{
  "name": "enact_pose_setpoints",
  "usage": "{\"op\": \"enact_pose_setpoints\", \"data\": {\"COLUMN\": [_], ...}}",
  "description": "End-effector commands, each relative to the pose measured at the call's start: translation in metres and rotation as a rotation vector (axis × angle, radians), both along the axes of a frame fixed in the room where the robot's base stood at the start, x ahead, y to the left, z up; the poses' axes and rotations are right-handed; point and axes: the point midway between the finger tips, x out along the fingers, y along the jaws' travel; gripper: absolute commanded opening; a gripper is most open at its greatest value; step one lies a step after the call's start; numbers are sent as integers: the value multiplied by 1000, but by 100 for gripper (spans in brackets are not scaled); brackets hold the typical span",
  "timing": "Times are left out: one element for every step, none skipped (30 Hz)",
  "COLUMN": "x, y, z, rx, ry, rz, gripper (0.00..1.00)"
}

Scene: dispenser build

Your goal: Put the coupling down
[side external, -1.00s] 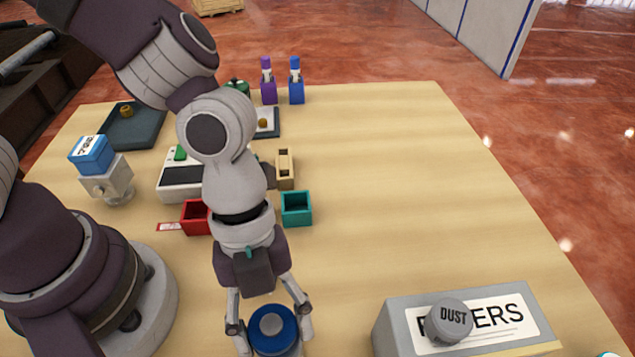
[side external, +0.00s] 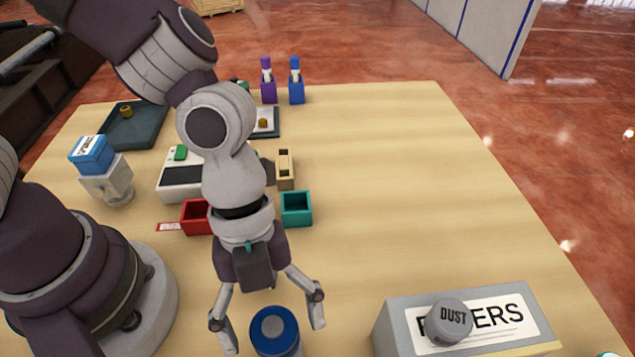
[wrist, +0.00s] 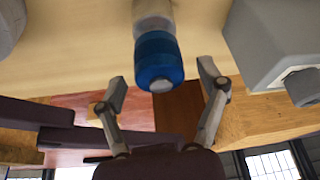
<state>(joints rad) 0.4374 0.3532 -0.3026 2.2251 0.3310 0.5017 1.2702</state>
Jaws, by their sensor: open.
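A round blue piece with a grey centre (side external: 274,330), which I take to be the coupling, is at the near edge of the side view. In the wrist view, the blue piece (wrist: 158,62) sits on the end of a pale cylinder (wrist: 152,14). My gripper (side external: 268,338) has its fingers spread wide, one on each side of the blue piece with gaps between. The wrist view shows the open fingers (wrist: 162,78) apart from it too. The lower part of the piece is cut off in the side view, so I cannot see what it rests on.
A grey box (side external: 395,335) with a labelled top and a grey DUST knob (side external: 450,320) stands to the right. Beyond my gripper are a red bin (side external: 190,222), a teal bin (side external: 297,213) and a tan holder (side external: 285,178).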

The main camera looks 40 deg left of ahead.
Motion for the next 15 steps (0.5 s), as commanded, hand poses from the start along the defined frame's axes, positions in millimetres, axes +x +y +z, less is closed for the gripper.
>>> {"op": "enact_pose_setpoints", "data": {"x": [4,5,8,10,12,14,16,17,19,21,22,22,23,24,24], "y": [2,5,8,11,13,17,20,22,25,28,29,31,32,34,35], "z": [9,15,24,32,40,50,58,65,74,80,85,92,95,98,102], "rx": [-4,-5,-3,-4,-5,-3,-4,-5,-4,-1,-3,-5,-4,-3,-1], "ry": [-8,-9,-12,-11,-11,-12,-12,-9,-11,-12,-8,-4,-3,-3,-3], "rz": [6,5,6,8,8,7,7,6,7,6,6,5,4,4,6], "gripper": [73,73,73,73,73,73,73,73,73,73,73,73,73,73,73]}}
